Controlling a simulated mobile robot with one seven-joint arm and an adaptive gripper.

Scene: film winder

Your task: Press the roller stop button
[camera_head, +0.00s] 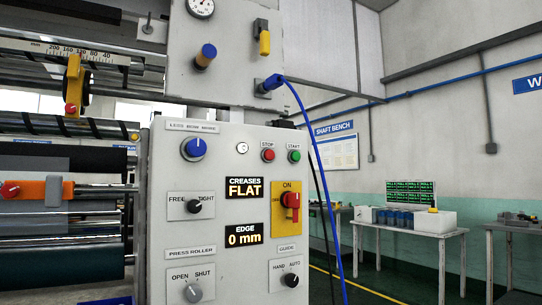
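A red round button (268,155) sits under a label reading STOP, in the upper right part of the grey control panel (220,270). A green round button (294,156) under a START label (294,144) is just to its right. Both buttons are unobstructed in the head view. My gripper does not show in this view, so its place relative to the button cannot be told.
The panel also has a blue knob (194,148), a red switch on a yellow plate (291,200), and several grey and black selector knobs. A blue cable (315,150) hangs along the panel's right side. Rollers (65,270) are at left; benches (410,228) stand at right.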

